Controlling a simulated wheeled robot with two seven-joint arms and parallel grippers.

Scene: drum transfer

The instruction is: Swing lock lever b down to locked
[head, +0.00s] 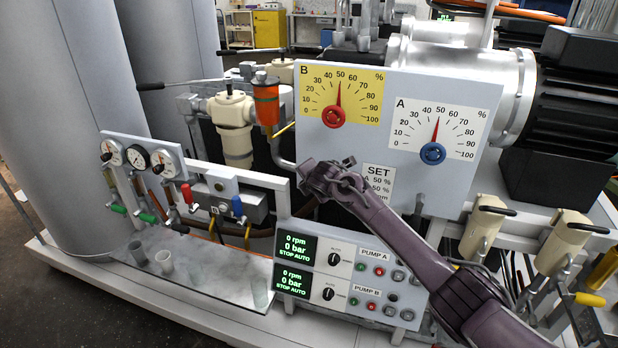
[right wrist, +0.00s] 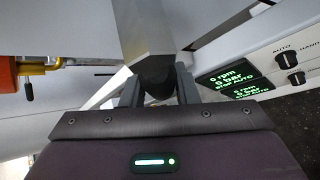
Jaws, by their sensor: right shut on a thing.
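My right gripper (head: 335,181) is at the lower left edge of the gauge panel, left of the SET label, at the end of my arm. In the right wrist view the gripper (right wrist: 158,92) is shut on the dark rounded end (right wrist: 155,77) of a grey, flat-sided lever (right wrist: 146,32). This lever looks like lock lever b, but I see no label on it. In the head view the gripper and panel hide it, so its angle is unclear. The B dial (head: 341,97) and its red knob (head: 334,117) are above the gripper. My left gripper is not in view.
The A dial (head: 434,127) with a blue knob (head: 432,154) is on the same panel. A pump control box (head: 347,271) stands below my right gripper. An orange cylinder (head: 266,101) and pipes are close on the left.

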